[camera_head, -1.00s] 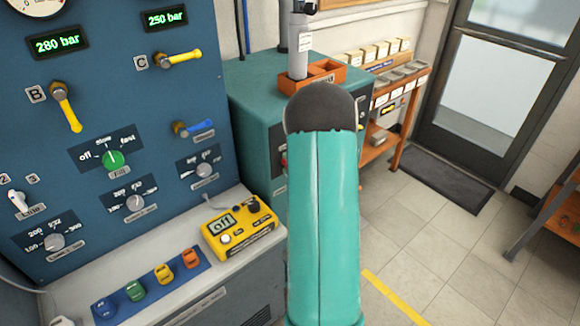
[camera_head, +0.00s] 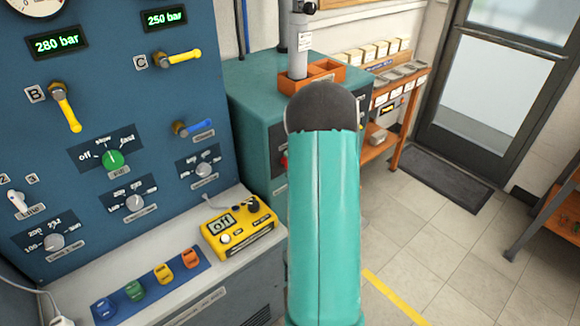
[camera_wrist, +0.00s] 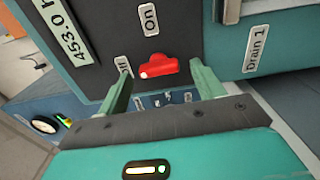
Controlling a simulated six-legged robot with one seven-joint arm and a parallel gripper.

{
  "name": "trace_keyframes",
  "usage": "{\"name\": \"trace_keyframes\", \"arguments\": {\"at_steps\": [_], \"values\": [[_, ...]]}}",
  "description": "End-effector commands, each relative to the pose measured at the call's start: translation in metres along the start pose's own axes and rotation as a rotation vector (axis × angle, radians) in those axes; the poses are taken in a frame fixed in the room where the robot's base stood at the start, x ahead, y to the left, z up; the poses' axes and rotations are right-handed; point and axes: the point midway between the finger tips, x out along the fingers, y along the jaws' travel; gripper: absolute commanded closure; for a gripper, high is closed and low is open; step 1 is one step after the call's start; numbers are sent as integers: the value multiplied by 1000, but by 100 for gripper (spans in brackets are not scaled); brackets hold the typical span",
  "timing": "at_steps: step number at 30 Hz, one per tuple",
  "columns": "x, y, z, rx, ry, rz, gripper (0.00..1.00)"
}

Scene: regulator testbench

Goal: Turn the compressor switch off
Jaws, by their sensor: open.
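The compressor switch (camera_wrist: 157,66) is a red knob on a dark panel in the wrist view. A white mark shows at its left end, on the side of a small label partly covered by my left finger. A label reading "On" (camera_wrist: 149,19) sits above the knob. My gripper (camera_wrist: 163,72) is open, its two fingers on either side of the knob in the picture; I cannot tell whether either touches it.
An hours display reading 453.0 (camera_wrist: 70,30) and a "Drain 1" label (camera_wrist: 256,48) flank the switch. In the head view, a blue gauge panel (camera_head: 140,80) and a yellow device (camera_head: 238,230) stand left. Open tiled floor (camera_head: 440,250) lies right.

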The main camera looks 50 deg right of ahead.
Motion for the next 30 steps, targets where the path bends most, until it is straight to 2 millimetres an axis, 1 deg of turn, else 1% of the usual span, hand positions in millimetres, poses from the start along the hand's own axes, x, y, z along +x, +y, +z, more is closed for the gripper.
{"name": "trace_keyframes", "arguments": {"at_steps": [5, 12, 15, 18, 22, 30], "values": [[-34, 0, 1, 2, -6, -1, 33], [-88, 0, 1, 1, -7, 0, 33], [-106, 0, 1, 1, -5, 0, 33], [-119, 0, 1, 0, -5, -1, 33], [-127, 0, 0, 0, -3, 1, 33], [-128, 0, 0, 0, -2, 1, 33]]}}
